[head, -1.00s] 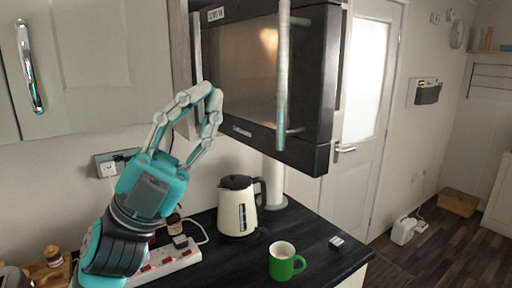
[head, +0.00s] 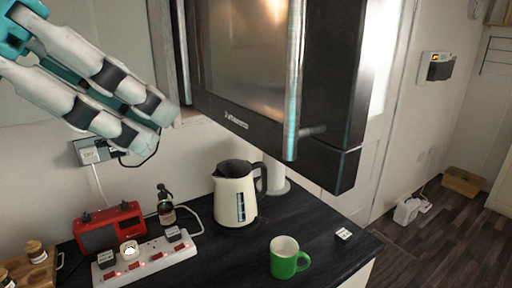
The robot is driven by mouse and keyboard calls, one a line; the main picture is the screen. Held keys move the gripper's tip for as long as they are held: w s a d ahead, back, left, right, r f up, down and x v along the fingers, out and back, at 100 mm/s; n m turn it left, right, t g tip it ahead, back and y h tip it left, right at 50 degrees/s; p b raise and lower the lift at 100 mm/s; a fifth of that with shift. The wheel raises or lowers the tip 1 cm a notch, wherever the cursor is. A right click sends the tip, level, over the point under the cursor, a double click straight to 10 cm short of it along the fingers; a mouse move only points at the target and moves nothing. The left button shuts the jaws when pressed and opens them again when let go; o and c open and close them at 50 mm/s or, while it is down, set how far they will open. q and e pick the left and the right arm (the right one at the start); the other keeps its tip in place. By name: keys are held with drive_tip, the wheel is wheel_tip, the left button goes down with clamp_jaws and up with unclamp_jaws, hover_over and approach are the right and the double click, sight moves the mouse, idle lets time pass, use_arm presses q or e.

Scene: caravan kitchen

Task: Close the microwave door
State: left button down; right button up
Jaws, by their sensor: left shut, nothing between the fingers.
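The microwave (head: 335,110) is a black box mounted high on the wall, at top centre in the head view. Its door (head: 240,60) has a shiny brownish glass panel, with a long vertical metal handle (head: 293,80) near its right side. The top is cut off by the frame. I cannot tell from this angle how far the door stands from the body. My left gripper (head: 165,124), white and teal with dark pads, comes in from the upper left. It is shut and empty, with its fingertips just left of the door's lower left corner. My right gripper is not in view.
Below is a dark worktop (head: 325,215) with a cream kettle (head: 235,195), a green mug (head: 287,258), a red radio (head: 108,228), a power strip (head: 150,258) and a dark bottle (head: 166,208). A wall socket (head: 92,151) is below my left gripper.

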use_arm(q)
drive_tip(key=d+r+p+x, duration=0.2)
drive_tip(key=p+x, duration=0.2)
drive_tip(key=x, duration=0.8)
drive_tip(key=shift+w+p, duration=0.3)
drive_tip(key=shift+w, duration=0.15)
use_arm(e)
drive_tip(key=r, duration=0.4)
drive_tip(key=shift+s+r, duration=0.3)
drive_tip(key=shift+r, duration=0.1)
use_arm(q)
drive_tip(key=shift+f, duration=0.1)
